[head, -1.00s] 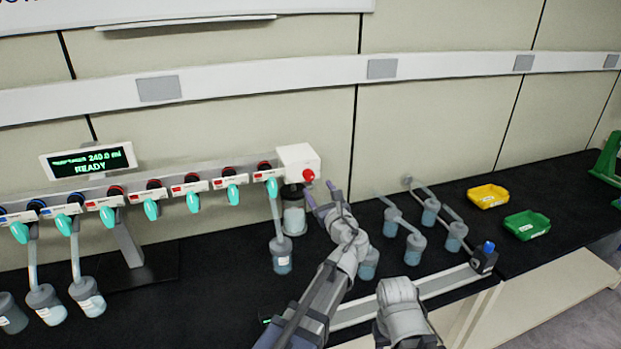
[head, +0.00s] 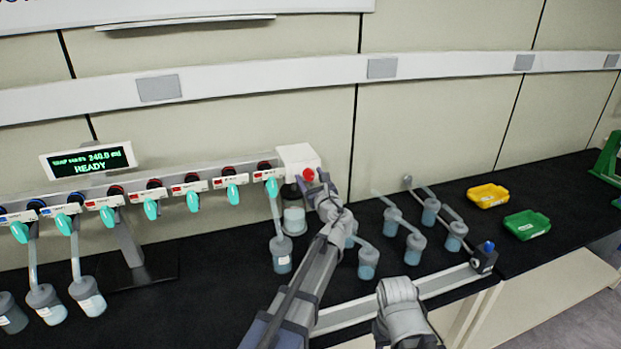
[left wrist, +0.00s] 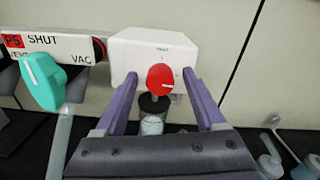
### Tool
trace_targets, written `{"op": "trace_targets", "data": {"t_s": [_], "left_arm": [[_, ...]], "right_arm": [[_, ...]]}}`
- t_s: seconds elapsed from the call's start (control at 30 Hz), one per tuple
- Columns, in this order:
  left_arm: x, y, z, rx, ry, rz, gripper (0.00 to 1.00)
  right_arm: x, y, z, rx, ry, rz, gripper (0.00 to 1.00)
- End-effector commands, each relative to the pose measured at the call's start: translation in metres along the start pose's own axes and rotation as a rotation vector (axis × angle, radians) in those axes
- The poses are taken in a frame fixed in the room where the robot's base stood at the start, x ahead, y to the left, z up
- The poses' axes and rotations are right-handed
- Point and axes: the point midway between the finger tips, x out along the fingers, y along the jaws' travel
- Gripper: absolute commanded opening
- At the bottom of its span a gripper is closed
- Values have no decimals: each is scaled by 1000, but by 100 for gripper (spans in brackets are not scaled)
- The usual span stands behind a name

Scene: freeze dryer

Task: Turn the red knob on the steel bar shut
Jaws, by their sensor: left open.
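The red knob (head: 309,175) sits on the front of a white box (head: 297,155) at the right end of the steel bar (head: 150,176). Whether the fingers touch the knob cannot be told.
Teal valve handles (head: 232,193) hang along the bar left of the box, some with flasks (head: 281,254). A clear jar (head: 293,219) stands below the box. Loose flasks (head: 415,247) stand right of my left arm.

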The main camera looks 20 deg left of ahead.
Motion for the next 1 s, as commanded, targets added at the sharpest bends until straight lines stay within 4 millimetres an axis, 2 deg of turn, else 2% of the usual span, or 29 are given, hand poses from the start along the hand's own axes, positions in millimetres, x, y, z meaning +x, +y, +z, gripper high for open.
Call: {"op": "trace_targets", "data": {"t_s": [0.07, 0.67, 1.0], "left_arm": [[0, 0, 0, 0, 0, 0, 68], [0, 0, 0, 0, 0, 1, 1], [0, 0, 0, -16, 0, 1, 0]], "right_arm": [[0, 0, 0, 0, 0, 0, 50], [0, 0, 0, 0, 0, 0, 50], [0, 0, 0, 0, 0, 0, 50]]}}
